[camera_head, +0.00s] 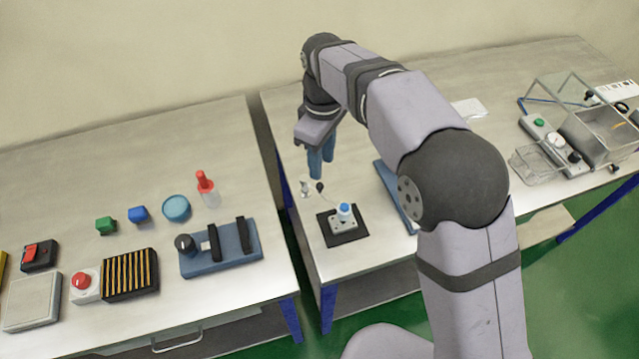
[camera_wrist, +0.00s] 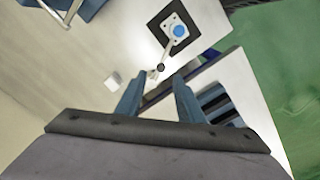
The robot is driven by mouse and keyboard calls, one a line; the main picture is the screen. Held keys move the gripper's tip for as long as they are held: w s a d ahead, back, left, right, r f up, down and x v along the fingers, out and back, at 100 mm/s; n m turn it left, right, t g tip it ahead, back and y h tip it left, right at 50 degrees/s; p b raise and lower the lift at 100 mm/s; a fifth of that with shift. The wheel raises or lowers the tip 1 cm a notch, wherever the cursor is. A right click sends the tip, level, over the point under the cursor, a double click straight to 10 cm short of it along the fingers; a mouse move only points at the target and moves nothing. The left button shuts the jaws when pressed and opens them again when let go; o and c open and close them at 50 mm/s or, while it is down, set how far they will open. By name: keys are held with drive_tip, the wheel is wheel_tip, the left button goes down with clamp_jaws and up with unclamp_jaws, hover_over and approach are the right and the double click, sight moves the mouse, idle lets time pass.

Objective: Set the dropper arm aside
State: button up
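A small grey device (camera_head: 343,222) with a blue cap (camera_head: 345,209) sits on a black square mat (camera_head: 347,238) on the right-hand table. A thin arm with a black ball end (camera_head: 320,187) reaches from it toward the back left; I take this as the dropper arm. In the wrist view, the blue cap (camera_wrist: 179,31) and the black ball (camera_wrist: 160,67) show, the ball just beyond my fingertips. My gripper (camera_head: 321,172) points down behind the device. Its blue fingers are apart with nothing between them in the wrist view (camera_wrist: 159,86). Height above the table is unclear.
A small pale piece (camera_head: 305,189) lies beside the ball end. A blue tray (camera_head: 392,190) is partly hidden by my arm. A red-capped bottle (camera_head: 206,190) and several devices occupy the left table, across a gap.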

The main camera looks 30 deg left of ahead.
sight(320, 185)
drive_tip(key=shift+s+a, duration=0.2)
drive_tip(key=shift+f+p, duration=1.3)
drive_tip(key=shift+f, duration=2.4)
clamp_jaws()
